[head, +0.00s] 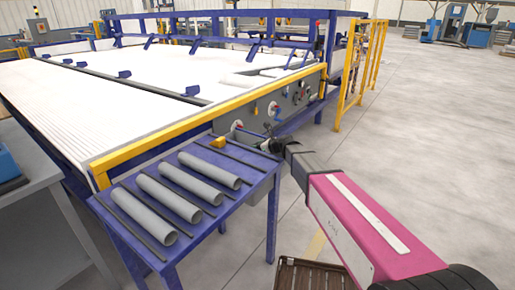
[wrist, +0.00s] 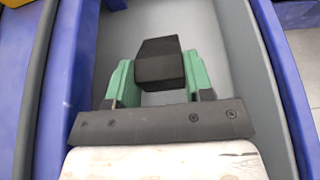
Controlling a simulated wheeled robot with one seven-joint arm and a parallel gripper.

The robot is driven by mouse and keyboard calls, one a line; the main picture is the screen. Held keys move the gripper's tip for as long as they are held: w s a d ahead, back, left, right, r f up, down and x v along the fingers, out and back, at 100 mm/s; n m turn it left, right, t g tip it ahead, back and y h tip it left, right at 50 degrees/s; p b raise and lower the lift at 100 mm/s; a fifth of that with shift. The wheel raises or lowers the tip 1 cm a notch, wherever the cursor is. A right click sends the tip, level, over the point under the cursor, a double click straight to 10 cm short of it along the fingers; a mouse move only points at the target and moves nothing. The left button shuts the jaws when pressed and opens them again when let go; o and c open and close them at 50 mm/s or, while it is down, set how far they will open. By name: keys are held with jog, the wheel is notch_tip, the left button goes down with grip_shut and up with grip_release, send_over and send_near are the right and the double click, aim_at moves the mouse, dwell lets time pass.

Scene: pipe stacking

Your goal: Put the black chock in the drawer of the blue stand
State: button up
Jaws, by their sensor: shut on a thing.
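The black chock (wrist: 158,62) is held between the green fingers of my gripper (wrist: 160,78) in the wrist view. Beneath and around it shows the grey drawer (wrist: 243,60), with blue parts of the stand on both sides. The chock is inside the drawer's outline as seen from the wrist; its height above the floor is hard to tell. In the head view, the blue stand (head: 228,211) is at lower centre, and my gripper (head: 268,146) is at its far right corner. The chock cannot be made out there.
Several grey pipes (head: 173,198) and thin dark rods (head: 139,222) lie on the stand's top. A small yellow block (head: 218,142) is near its back edge. A big machine bed with a yellow rail (head: 185,133) stands behind. A wooden pallet (head: 308,274) is on the floor.

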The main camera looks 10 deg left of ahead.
jog(key=shift+f, duration=0.6)
jog(key=o, duration=1)
jog(key=shift+c, duration=0.2)
jog(key=shift+r, duration=0.55)
jog(key=v, duration=1.2)
